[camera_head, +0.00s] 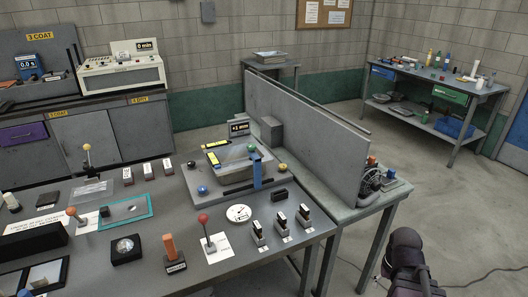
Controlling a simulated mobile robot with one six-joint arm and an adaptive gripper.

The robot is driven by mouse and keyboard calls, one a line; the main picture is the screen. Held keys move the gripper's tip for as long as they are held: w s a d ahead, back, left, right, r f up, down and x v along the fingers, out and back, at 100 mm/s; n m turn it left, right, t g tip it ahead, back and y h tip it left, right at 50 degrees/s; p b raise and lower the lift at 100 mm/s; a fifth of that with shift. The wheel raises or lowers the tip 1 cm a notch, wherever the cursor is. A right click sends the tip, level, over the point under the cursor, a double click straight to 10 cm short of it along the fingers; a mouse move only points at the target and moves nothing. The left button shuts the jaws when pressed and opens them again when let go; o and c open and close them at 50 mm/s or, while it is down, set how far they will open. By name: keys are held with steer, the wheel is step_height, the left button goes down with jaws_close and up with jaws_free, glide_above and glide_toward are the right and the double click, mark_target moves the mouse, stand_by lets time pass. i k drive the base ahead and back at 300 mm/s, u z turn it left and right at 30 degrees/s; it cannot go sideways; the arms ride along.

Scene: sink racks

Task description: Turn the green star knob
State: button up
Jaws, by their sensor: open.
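A small green knob (251,148) sits on the far right part of a grey fixture (225,185) on the near bench, close to the top of a blue upright post (257,172). It is too small for me to make out a star shape or how far it is turned. A blue knob (203,190) and a yellow knob (283,167) sit on the same fixture. A dark part of my arm shows at the lower right, apart from the bench. My gripper's fingers are not visible.
The near bench (215,268) also holds levers with red (203,218) and orange (169,245) handles, a white dial (239,213) and several switches. A grey partition (305,130) stands behind the fixture. The floor (460,225) at the right is mostly clear, with a cable on it.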

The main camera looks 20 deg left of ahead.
mark_target(252, 147)
steer(key=k, duration=1.4)
steer(key=u, duration=1.4)
steer(key=i, duration=1)
steer(key=z, duration=0.1)
